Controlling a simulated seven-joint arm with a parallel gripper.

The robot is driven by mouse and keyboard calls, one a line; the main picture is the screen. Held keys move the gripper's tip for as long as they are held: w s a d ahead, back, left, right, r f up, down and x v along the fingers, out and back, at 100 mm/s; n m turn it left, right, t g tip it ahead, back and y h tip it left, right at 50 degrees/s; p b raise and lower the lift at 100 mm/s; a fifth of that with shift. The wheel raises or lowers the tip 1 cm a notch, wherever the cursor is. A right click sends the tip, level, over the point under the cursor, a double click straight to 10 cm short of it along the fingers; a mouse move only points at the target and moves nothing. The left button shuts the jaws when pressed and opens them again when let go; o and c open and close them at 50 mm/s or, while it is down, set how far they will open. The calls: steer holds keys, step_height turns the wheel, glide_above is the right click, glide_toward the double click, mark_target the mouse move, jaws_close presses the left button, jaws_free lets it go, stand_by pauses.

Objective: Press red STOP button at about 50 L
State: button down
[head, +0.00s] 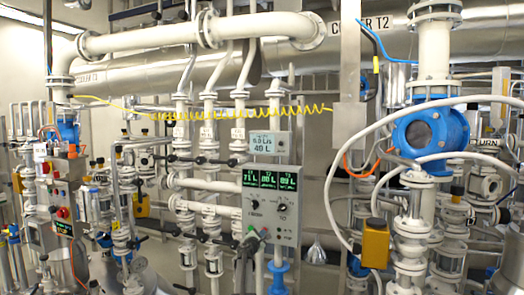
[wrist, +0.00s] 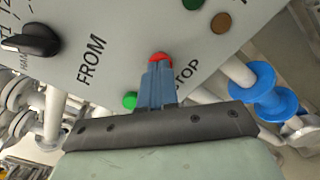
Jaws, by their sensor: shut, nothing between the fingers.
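The red STOP button (wrist: 160,57) sits on the light grey control panel (wrist: 110,20), with the word STOP printed beside it. My gripper (wrist: 160,70) is shut and empty. Its blue-grey fingertips cover the lower edge of the red button; I cannot tell if they touch it. A green button (wrist: 130,100) is just left of the fingers. The small display (head: 265,145) on top seems to read 0.0 L/s and 40 L.
The panel's dark screen (head: 270,179) shows three green litre readings. A black knob (wrist: 30,40) is on the panel at left in the wrist view. White pipes and a blue flange (wrist: 270,90) stand close beside the panel. A yellow coiled hose (head: 215,114) hangs above.

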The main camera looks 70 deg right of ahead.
steer(key=a, duration=0.6)
steer(key=shift+a, duration=0.35)
stand_by(0.6)
